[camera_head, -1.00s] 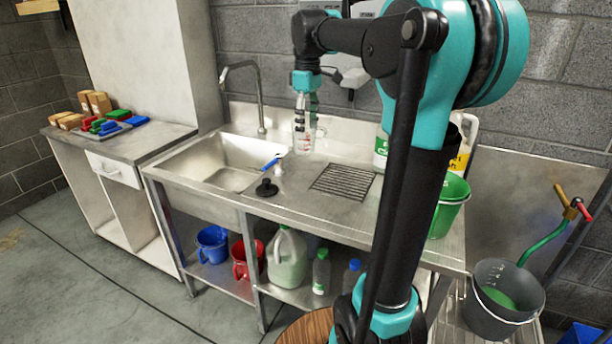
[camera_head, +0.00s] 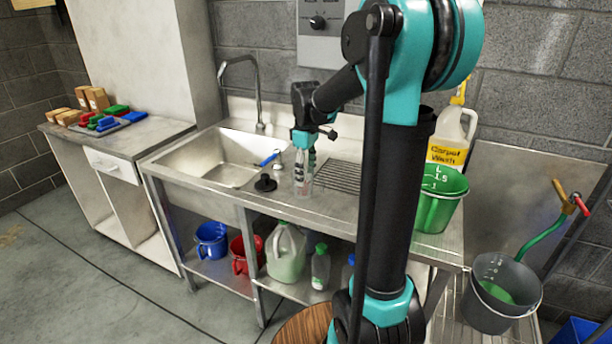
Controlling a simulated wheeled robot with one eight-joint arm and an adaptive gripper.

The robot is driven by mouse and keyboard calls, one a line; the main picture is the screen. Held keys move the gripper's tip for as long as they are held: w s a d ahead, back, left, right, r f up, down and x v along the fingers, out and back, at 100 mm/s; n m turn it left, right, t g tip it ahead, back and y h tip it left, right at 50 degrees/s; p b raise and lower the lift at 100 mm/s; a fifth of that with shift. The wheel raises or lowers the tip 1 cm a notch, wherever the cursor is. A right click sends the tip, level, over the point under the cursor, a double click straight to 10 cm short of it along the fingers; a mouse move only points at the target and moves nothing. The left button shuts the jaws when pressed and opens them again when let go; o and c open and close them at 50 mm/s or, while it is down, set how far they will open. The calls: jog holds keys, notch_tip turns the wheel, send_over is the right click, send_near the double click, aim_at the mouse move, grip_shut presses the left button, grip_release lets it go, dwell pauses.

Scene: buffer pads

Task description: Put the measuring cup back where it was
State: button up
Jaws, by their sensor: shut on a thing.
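The measuring cup (camera_head: 302,184) is clear with faint markings, so its outline is hard to see. My gripper (camera_head: 303,163) points down and is shut on its upper part. The cup is upright over the steel counter (camera_head: 285,208), between the sink and the drain grate. It is just right of the black plug. I cannot tell whether its base touches the counter.
The sink (camera_head: 220,160) with its tap is to the left, and a blue-handled brush (camera_head: 268,159) lies at its edge. A black plug (camera_head: 265,184) is close left of the cup. The drain grate (camera_head: 340,176), green bucket (camera_head: 440,200) and Carpet Wash jug (camera_head: 452,140) are to the right.

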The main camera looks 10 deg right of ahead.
jog(key=shift+f, duration=0.5)
jog(key=o, duration=1.3)
jog(key=shift+f, duration=0.1)
jog(key=shift+c, duration=0.2)
notch_tip(320, 180, up, 12)
jog(key=shift+s, duration=0.1)
